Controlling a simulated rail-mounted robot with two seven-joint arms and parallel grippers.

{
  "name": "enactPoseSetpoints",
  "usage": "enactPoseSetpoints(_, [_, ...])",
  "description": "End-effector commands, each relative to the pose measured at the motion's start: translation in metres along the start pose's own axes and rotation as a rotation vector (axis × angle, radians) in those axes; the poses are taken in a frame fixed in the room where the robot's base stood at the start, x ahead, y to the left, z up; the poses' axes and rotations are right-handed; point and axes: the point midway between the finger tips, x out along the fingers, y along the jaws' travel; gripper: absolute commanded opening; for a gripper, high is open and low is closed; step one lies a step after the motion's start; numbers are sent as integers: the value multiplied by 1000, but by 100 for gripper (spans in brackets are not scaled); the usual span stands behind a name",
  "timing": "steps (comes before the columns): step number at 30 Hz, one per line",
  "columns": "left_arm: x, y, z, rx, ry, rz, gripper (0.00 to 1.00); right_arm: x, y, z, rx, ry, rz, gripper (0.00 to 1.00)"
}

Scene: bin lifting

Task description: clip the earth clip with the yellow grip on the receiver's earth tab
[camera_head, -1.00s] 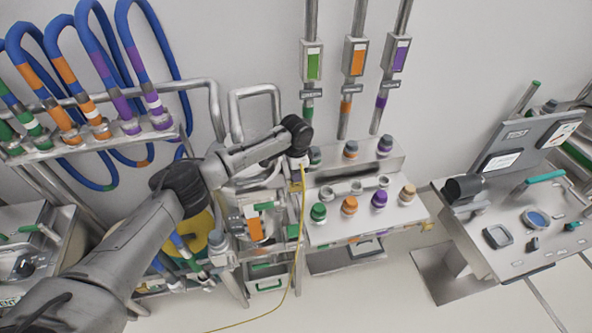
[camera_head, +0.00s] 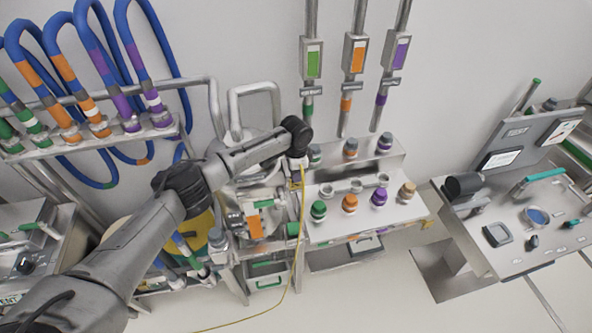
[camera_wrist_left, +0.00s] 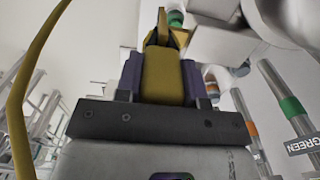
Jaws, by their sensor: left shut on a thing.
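My left gripper (camera_head: 298,164) is in the middle of the head view, between the steel vessel (camera_head: 250,105) and the panel with coloured caps. In the left wrist view its two fingers (camera_wrist_left: 163,80) are shut on the yellow grip of the earth clip (camera_wrist_left: 162,76). The clip's jaws point away from the gripper, toward a green-banded fitting; I cannot tell whether they touch anything. A yellow cable (camera_head: 297,245) hangs from the clip to the floor. The vessel looks like the receiver and is partly hidden by my arm. I cannot make out its earth tab. My right gripper is not in view.
The steel panel (camera_head: 335,229) with green, orange, purple and tan caps stands just right of the gripper. Blue hoses (camera_head: 177,75) hang on a rack at the left. A control console (camera_head: 550,240) is at the right. The floor in front (camera_head: 370,300) is clear.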

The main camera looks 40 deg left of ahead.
Motion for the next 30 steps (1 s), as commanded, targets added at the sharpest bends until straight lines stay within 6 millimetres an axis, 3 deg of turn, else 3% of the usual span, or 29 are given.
enactPoseSetpoints(23, [4, 0, 0, 0, -1, -2, 4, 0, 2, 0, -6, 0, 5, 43])
enactPoseSetpoints(24, [4, 0, 0, 0, -1, -2, 37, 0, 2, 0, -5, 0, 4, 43])
enactPoseSetpoints(30, [4, 0, 0, 0, -1, -2, 56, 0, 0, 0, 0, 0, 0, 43])
